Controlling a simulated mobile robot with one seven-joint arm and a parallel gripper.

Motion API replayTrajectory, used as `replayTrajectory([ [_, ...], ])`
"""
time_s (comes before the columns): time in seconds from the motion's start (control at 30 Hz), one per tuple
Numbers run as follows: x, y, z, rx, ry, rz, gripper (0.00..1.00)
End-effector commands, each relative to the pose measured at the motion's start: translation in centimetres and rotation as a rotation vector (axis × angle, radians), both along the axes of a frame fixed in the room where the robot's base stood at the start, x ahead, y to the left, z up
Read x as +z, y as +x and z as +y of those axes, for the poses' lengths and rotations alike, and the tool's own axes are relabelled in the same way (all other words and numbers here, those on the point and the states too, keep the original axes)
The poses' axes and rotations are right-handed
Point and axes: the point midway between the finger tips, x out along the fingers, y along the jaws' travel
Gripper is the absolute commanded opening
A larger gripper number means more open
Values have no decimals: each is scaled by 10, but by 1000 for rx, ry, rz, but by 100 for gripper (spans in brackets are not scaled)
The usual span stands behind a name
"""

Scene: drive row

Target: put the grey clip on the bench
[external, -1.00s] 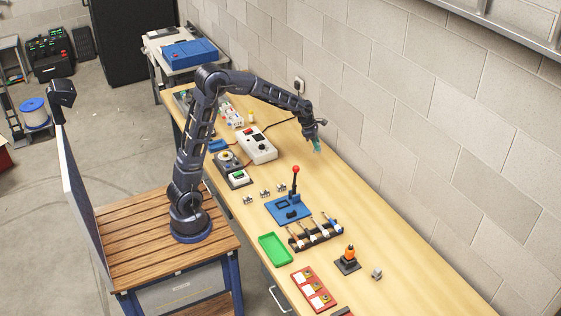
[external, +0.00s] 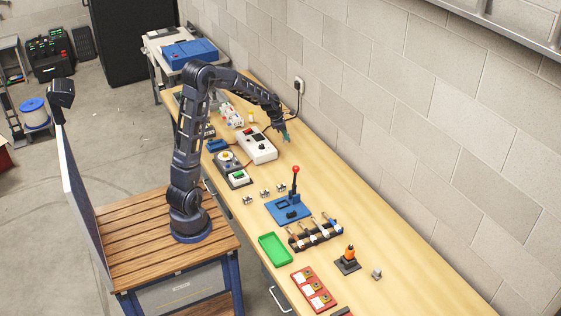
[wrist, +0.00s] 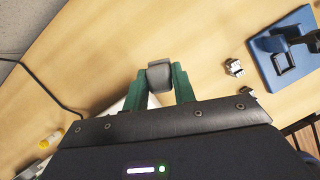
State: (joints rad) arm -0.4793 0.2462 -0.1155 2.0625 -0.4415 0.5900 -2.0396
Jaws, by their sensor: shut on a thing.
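The grey clip (wrist: 160,75) shows in the wrist view between the two green fingers of my gripper (wrist: 159,86). The gripper is shut on it. In the external view my gripper (external: 286,138) is above the bench (external: 345,180), just right of the white control box. The clip is too small to make out there. In the wrist view bare bench top (wrist: 110,55) lies beyond the clip, and the clip looks held above it.
The white control box (external: 258,148) stands close left of my gripper, with a dark cable running to the wall socket (external: 299,85). A blue base with a red-knobbed lever (external: 295,185) stands nearer the camera. Bench toward the wall is clear.

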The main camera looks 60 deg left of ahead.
Motion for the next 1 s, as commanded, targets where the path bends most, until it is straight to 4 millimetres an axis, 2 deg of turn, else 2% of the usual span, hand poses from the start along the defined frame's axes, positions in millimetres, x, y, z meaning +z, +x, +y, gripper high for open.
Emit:
replayTrajectory([
  [0.1,-28,-1,0,2,-2,4,4],
  [0.5,-112,-1,0,2,-3,3,4],
  [0.63,-126,0,0,0,0,1,4],
  [0.87,-137,0,0,0,0,1,4],
  [1.0,-153,0,0,0,-2,3,4],
])
